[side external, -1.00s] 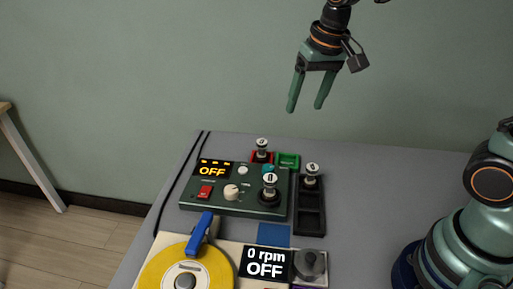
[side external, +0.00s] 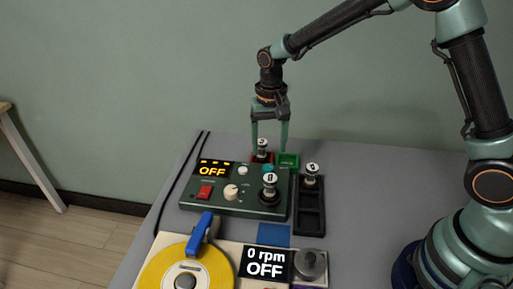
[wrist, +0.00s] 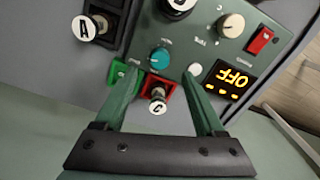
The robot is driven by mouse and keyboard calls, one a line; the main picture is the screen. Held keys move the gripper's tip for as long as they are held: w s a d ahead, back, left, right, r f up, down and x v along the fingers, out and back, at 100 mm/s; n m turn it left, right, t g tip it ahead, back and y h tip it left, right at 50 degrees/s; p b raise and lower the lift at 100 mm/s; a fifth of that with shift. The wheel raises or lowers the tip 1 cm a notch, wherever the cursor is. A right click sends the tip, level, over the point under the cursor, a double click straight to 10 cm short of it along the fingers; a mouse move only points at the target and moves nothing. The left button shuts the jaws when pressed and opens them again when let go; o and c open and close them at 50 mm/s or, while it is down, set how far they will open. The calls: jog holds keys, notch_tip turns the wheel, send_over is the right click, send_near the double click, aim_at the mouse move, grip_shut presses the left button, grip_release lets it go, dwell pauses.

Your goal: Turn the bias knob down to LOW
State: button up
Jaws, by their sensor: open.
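A dark green control panel (side external: 228,208) lies on the grey table and its display (side external: 211,170) reads OFF. A cream knob (side external: 231,192) is on its top face and shows in the wrist view (wrist: 231,25). A teal knob (wrist: 160,58) sits near the panel's edge, partly showing in the side view (side external: 267,168). The small print is unreadable, so I cannot tell which is the bias knob or where it points. My gripper (side external: 269,147) is open and empty, pointing down at the panel's far edge. In the wrist view its fingers (wrist: 162,77) straddle the red holder area near the teal knob.
A tube marked C (wrist: 157,107) stands in a red holder beside a green holder (side external: 288,160). A tube marked A (side external: 312,174) stands in a black rack (side external: 311,220); another (side external: 269,188) stands on the panel. A red switch (side external: 205,192) and a yellow disc machine (side external: 160,270) are nearby.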

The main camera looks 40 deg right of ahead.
aim_at(268, 167)
notch_tip(268, 167, down, 6)
jog(key=shift+f, duration=0.25)
grip_shut()
